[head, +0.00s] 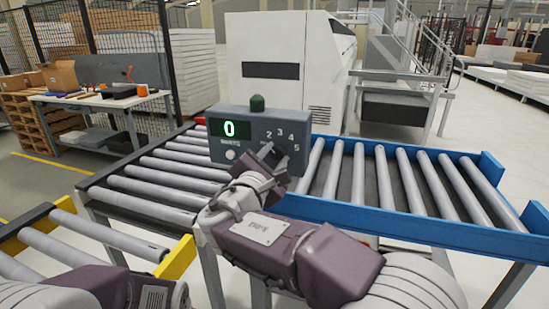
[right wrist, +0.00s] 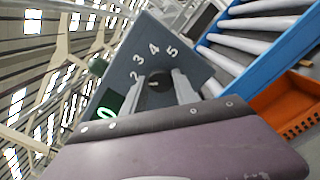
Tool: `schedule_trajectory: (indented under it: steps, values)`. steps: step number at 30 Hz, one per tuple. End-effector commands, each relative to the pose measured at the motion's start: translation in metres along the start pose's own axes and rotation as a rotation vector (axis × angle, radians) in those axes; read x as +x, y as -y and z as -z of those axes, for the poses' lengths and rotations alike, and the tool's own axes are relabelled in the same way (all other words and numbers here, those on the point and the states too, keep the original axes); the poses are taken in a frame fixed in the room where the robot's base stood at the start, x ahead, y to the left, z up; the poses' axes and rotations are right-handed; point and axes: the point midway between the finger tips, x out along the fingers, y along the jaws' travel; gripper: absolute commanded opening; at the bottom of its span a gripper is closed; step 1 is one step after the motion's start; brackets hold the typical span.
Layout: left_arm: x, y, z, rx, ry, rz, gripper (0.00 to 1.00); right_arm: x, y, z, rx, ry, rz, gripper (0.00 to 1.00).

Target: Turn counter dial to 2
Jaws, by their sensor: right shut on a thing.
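The counter box (head: 222,155) is a grey panel with a green display (head: 230,129) reading 0, a green button (head: 257,103) on top and a pale round knob at lower left. Its dial scale shows 2, 3, 4 and 5. My right gripper (head: 276,165) is at the dial and covers most of it. In the right wrist view the black dial (right wrist: 158,82) sits between the two fingers of my right gripper (right wrist: 160,88), which are shut on it. The dial's pointer direction is not clear. My left arm shows at the lower left, but its gripper is not visible.
A roller conveyor with a blue frame (head: 420,216) runs to the right behind the box, and grey rollers (head: 160,187) run to the left. A yellow-ended roller section (head: 177,262) is near the left front. A workbench (head: 100,98) and a white machine stand behind.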

Motion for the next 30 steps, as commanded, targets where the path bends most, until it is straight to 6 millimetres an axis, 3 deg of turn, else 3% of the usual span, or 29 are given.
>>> schedule_trajectory:
  steps: [2, 3, 4, 14, 17, 24, 30]
  values:
    - [0.000, 0.000, 0.000, 0.000, 0.000, 0.000, 0.36, 0.000, 0.000, 0.000, 0.000, 0.000, -0.001, 0.00]
    - [0.000, 0.000, 0.000, 0.000, 0.000, 0.000, 0.36, 0.000, 0.000, 0.000, 0.000, 0.000, -0.001, 0.45]
    - [0.000, 0.000, 0.000, 0.000, 0.000, 0.000, 0.36, 0.000, 0.000, 0.000, 0.000, 0.000, -0.001, 0.54]
    - [0.000, 0.000, 0.000, 0.000, 0.000, 0.000, 0.36, -0.002, 0.000, 0.000, -0.001, 0.000, -0.001, 0.55]
    - [0.002, 0.000, 0.000, 0.000, 0.000, 0.000, 0.36, -0.015, -0.001, 0.001, 0.000, -0.002, -0.003, 0.55]
    - [0.004, 0.000, 0.000, 0.000, 0.000, 0.000, 0.36, -0.068, -0.001, 0.001, 0.000, -0.003, -0.005, 0.55]
    - [0.003, 0.000, 0.000, 0.000, 0.000, 0.000, 0.36, -0.089, 0.000, 0.000, -0.001, 0.000, -0.001, 0.55]
